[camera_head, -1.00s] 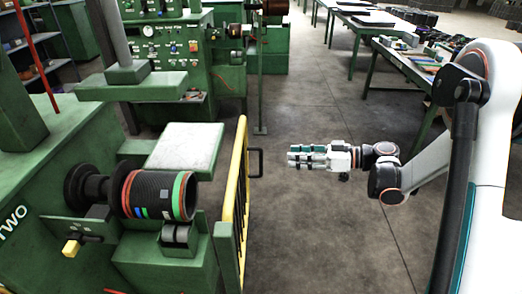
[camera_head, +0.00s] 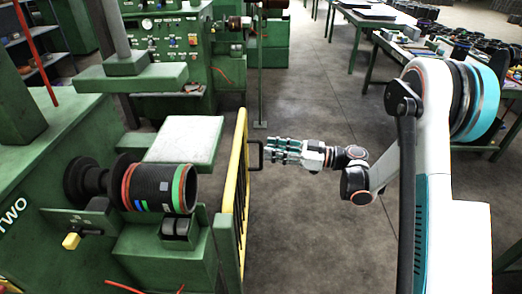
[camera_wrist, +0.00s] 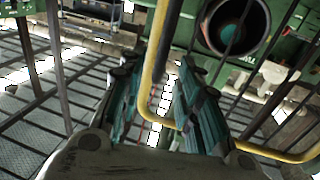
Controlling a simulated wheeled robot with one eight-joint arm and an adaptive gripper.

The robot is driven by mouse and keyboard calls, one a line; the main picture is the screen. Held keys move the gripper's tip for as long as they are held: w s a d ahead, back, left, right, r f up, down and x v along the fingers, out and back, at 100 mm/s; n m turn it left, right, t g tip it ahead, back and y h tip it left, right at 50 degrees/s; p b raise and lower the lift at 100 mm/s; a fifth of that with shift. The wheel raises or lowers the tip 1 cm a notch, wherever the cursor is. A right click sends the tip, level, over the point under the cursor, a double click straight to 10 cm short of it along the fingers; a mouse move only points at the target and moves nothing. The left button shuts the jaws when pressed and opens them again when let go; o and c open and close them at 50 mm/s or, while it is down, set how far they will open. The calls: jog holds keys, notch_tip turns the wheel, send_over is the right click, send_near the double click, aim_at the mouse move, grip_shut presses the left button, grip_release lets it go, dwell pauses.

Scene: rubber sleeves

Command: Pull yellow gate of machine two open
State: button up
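The yellow gate (camera_head: 239,150) stands upright, seen nearly edge-on, along the front of the green machine marked TWO (camera_head: 20,215). A dark handle (camera_head: 261,156) sticks out from its right side. My gripper (camera_head: 268,150) is level with the handle, its fingertips at or very near it; I cannot tell whether they touch. In the wrist view, the two fingers (camera_wrist: 160,95) are spread apart. The gate's yellow tube frame (camera_wrist: 145,100) and dark bars show beyond and between them.
Behind the gate, a black roller with coloured bands (camera_head: 155,188) sits on machine two. Another green machine (camera_head: 170,50) stands at the back. Tables with loose parts (camera_head: 405,47) stand at the right. The grey floor (camera_head: 310,220) between is clear.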

send_over(261, 167)
jog(key=shift+w+b, duration=0.35)
jog(key=shift+w, duration=0.05)
grip_shut()
